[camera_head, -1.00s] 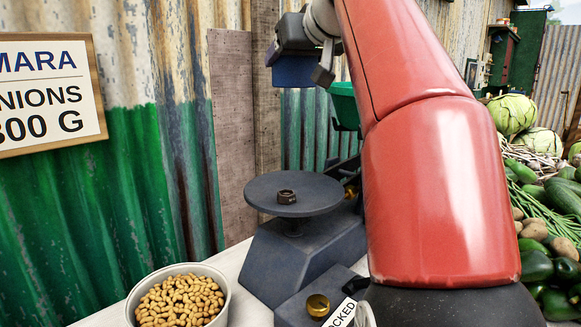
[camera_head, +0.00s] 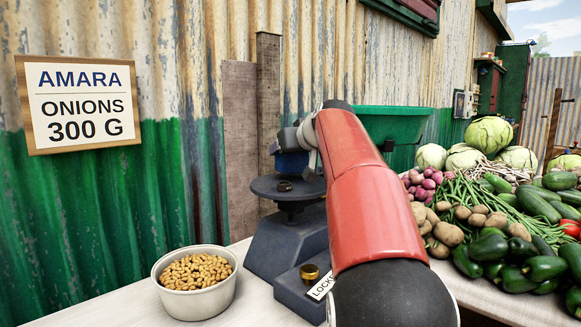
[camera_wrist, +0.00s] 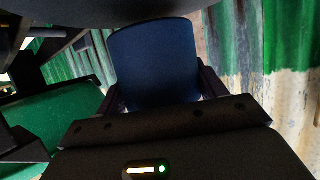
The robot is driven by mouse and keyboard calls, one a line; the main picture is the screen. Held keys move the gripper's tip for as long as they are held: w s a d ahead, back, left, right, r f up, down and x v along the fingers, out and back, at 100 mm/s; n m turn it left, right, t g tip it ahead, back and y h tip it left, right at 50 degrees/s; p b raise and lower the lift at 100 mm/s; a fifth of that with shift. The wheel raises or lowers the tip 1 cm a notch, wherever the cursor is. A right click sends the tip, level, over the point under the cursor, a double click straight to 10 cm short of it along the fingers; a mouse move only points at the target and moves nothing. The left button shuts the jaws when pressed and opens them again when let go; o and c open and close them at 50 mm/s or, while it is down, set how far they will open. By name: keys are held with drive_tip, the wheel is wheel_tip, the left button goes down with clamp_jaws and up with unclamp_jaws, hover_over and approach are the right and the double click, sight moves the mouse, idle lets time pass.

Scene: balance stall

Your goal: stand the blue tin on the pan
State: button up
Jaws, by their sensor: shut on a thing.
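The blue tin (camera_head: 291,165) is held in my gripper (camera_head: 290,142), just above or at the back of the scale's round dark pan (camera_head: 264,189). I cannot tell whether the tin touches the pan. In the wrist view the tin (camera_wrist: 153,62) fills the space between the two fingers (camera_wrist: 158,92), which are shut on it. A dark grey surface, likely the pan (camera_wrist: 110,10), crosses the top of that view beyond the tin. A small dark nut-shaped piece (camera_head: 285,186) sits at the pan's middle.
A bowl of beans or nuts (camera_head: 195,284) stands left of the scale (camera_head: 283,248). A brass knob (camera_head: 309,272) and a "LOCKED" label (camera_head: 322,287) are at its front. A green tub (camera_head: 396,127) is behind, and piled vegetables (camera_head: 490,215) lie right.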

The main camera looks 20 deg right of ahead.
wheel_tip(320, 180, down, 2)
drive_tip(key=shift+f+b, duration=0.1)
drive_tip(key=shift+b, duration=0.3)
drive_tip(key=o, duration=1.1)
drive_tip(key=shift+r, duration=0.25)
drive_tip(key=v, duration=1.2)
drive_tip(key=shift+b, duration=0.3)
